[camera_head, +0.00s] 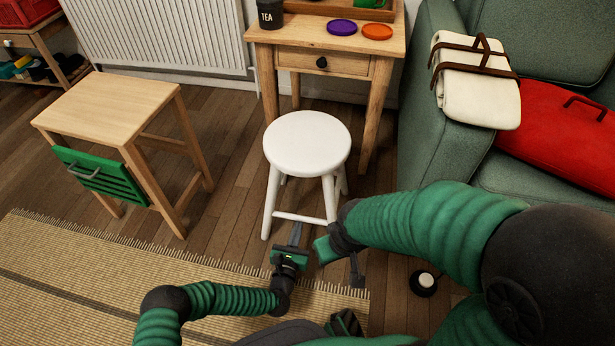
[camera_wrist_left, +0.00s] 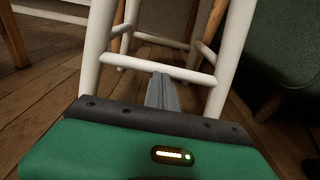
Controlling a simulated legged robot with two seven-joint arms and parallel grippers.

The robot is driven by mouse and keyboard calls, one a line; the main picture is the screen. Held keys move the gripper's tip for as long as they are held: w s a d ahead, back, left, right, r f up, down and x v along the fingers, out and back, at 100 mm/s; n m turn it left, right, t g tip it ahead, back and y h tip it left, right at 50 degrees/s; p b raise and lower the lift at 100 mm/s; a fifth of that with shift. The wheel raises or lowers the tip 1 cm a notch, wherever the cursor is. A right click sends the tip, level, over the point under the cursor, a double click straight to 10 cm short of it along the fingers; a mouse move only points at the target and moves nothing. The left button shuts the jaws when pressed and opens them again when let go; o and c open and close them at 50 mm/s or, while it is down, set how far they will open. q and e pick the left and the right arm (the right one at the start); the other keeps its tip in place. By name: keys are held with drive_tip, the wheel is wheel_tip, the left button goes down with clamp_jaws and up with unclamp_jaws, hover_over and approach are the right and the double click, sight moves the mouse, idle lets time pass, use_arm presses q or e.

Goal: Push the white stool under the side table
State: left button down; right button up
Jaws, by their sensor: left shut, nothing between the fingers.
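The white stool (camera_head: 307,142) stands upright on the wooden floor, in front of the wooden side table (camera_head: 320,63) with one drawer. In the picture, its round seat sits just below the drawer, between the table's front legs. My left gripper (camera_head: 295,234) is shut and empty, low at the stool's near side by the front rung. In the left wrist view, its fingers (camera_wrist_left: 162,92) point at the lower rung between the stool's white legs (camera_wrist_left: 229,55); I cannot tell whether they touch it. My right gripper (camera_head: 355,270) is beside the left one, partly hidden by its own arm; its jaws are unclear.
A black TEA canister (camera_head: 270,14), a purple lid (camera_head: 341,27) and an orange lid (camera_head: 377,32) are on the side table. A green sofa (camera_head: 440,120) stands right, a wooden table (camera_head: 110,105) left. A woven rug (camera_head: 100,280) covers the near floor.

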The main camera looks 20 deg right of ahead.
use_arm(q)
drive_tip(key=shift+w+d, duration=0.25)
drive_tip(key=shift+w, duration=0.35)
drive_tip(key=x, duration=0.6)
drive_tip(key=shift+w+d+r, duration=0.3)
drive_tip(key=shift+d+r, duration=0.05)
idle(0.4)
